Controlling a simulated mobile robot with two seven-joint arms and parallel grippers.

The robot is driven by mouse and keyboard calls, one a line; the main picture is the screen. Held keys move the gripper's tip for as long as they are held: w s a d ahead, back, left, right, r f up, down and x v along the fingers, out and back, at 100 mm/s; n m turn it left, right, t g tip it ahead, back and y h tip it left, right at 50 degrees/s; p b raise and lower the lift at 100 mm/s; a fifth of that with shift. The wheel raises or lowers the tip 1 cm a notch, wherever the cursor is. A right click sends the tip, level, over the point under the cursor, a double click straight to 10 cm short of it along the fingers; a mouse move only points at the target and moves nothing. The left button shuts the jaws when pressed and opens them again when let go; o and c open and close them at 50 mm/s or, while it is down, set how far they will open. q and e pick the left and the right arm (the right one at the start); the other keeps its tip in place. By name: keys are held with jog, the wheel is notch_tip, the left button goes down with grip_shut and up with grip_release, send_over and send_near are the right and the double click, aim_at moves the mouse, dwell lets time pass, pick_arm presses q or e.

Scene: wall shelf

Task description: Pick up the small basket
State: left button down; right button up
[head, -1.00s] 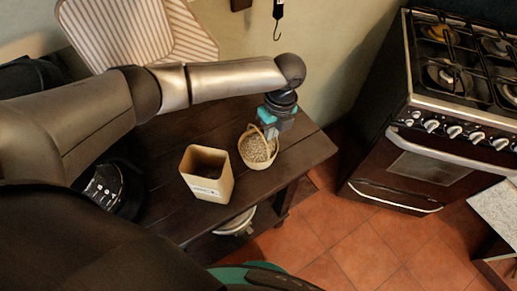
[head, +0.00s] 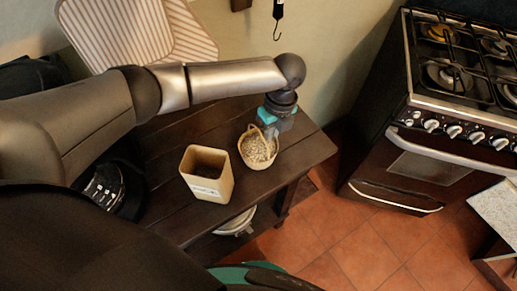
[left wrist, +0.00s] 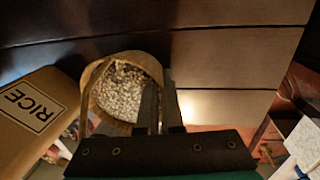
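The small basket (head: 256,149) is a round wicker one with a thin arched handle, filled with pale grains. It stands upright on the dark wooden table, and it also shows in the left wrist view (left wrist: 125,92). My left gripper (head: 273,138) points down at the basket's far right rim. In the left wrist view its two dark fingers (left wrist: 160,103) are close together at the right rim, one over the basket's inside and one just outside. I cannot tell whether they press on the rim. My right gripper is not in view.
An open tan box (head: 207,186) stands close left of the basket; its RICE label shows in the wrist view. The dark wooden table (head: 308,150) is bare to the right. Striped trays (head: 125,30) lean behind my arm. A stove (head: 430,130) stands at the right.

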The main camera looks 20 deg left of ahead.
pick_arm(q)
jog(key=shift+r, duration=0.1)
notch_tip(320, 180, up, 20)
jog(key=p, duration=0.3)
dwell(0.4)
dwell(0.4)
